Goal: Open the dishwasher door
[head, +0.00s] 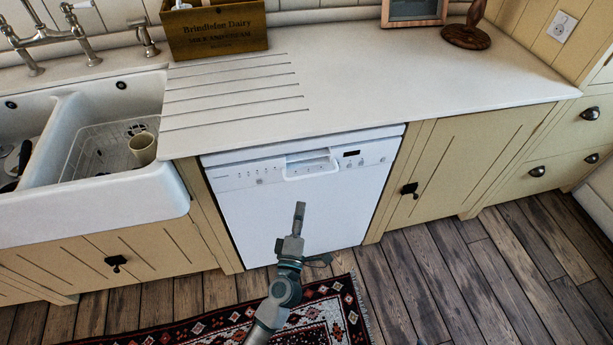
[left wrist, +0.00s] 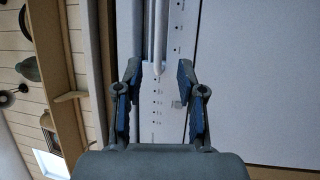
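The white dishwasher door (head: 255,215) is shut under the worktop in the head view. Its handle (head: 311,175) is at the top middle of the control panel. My left gripper (head: 299,208) is in front of the door, below the handle in the picture, seen edge-on. In the left wrist view the gripper (left wrist: 158,70) is open, with nothing between its fingers that I can see gripped. A pale handle edge (left wrist: 157,45) lies just beyond the fingertips, roughly between them. The door panel (left wrist: 255,80) fills the right side there. My right gripper is not in view.
A sink (head: 120,195) with a cup (head: 143,148) is at left. A wooden box (head: 215,32) stands on the worktop (head: 370,80). A cupboard (head: 460,155) is right of the dishwasher. A patterned rug (head: 335,310) lies on the floor; bare boards (head: 480,280) are clear at right.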

